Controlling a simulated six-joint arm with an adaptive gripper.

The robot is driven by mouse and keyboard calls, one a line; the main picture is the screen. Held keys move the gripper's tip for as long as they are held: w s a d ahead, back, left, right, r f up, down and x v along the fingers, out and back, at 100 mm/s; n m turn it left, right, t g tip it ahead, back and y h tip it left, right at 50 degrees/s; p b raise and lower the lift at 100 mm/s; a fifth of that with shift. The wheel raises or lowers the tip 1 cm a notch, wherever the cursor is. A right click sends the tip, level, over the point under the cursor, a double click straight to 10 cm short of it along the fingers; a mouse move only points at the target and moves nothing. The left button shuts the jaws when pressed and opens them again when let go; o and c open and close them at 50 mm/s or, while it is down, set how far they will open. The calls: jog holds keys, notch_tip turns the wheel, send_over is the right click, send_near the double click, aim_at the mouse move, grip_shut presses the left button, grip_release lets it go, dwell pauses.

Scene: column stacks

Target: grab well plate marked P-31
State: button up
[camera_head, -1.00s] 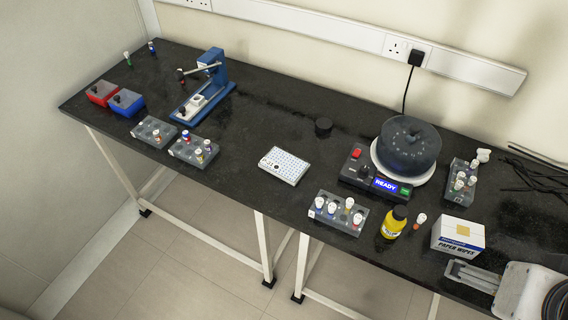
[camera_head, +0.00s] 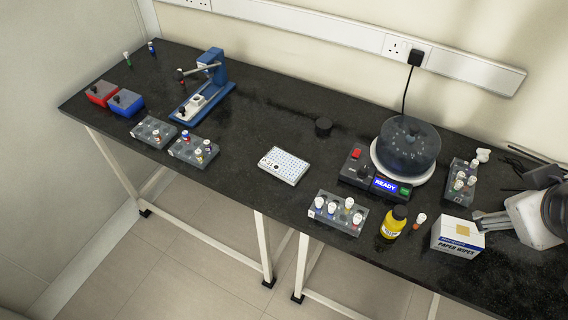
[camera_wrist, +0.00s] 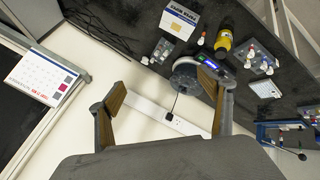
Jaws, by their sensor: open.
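The well plate (camera_head: 284,166), a white rectangular plate with rows of wells, lies flat on the black bench, left of the centrifuge. Dark marking shows on its left corner but is too small to read surely. It also shows small in the wrist view (camera_wrist: 265,87). My gripper (camera_head: 482,222) is at the right of the bench, beside and behind the paper wipes box, well apart from the plate. In the wrist view my gripper (camera_wrist: 162,84) has its two fingers spread wide with nothing between them.
A centrifuge (camera_head: 407,150) with a READY display, a vial rack (camera_head: 338,213), a yellow bottle (camera_head: 394,222) and a paper wipes box (camera_head: 458,237) stand between my gripper and the plate.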

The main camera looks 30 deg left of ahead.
jog(key=w+a+f+n+t+y, duration=0.1)
jog(key=w+a+f+n+y, duration=0.1)
jog(key=w+a+n, duration=0.55)
jog(key=w+a+f+n+t+y, duration=0.15)
jog(key=w+a+n, duration=0.25)
jog(key=w+n, duration=0.65)
jog(key=w+a+f+n+y, duration=0.2)
jog(key=w+a+f+n, duration=0.25)
jog(key=a, duration=0.25)
jog(key=n+g+y, duration=0.6)
jog(key=n+y, duration=0.1)
jog(key=n, duration=1)
send_over(288, 166)
jog(key=w+d, duration=0.7)
jog(key=d, duration=0.2)
notch_tip(288, 166, down, 15)
jog(key=s+a+f+n, duration=0.1)
jog(key=s+a+f+n+g+y, duration=0.1)
jog(key=s+f, duration=0.1)
jog(key=s+a+f+n+g, duration=0.1)
jog(key=s+n, duration=0.1)
jog(key=shift+s+a+f+g+y, duration=0.1)
jog(key=shift+a+f+g+y, duration=0.15)
jog(key=shift+f+y, duration=0.1)
jog(key=shift+s+a+f+n, duration=0.15)
jog(key=shift+s+f+n, duration=0.15)
jog(key=shift+s+n, duration=0.15)
jog(key=shift+w, duration=0.1)
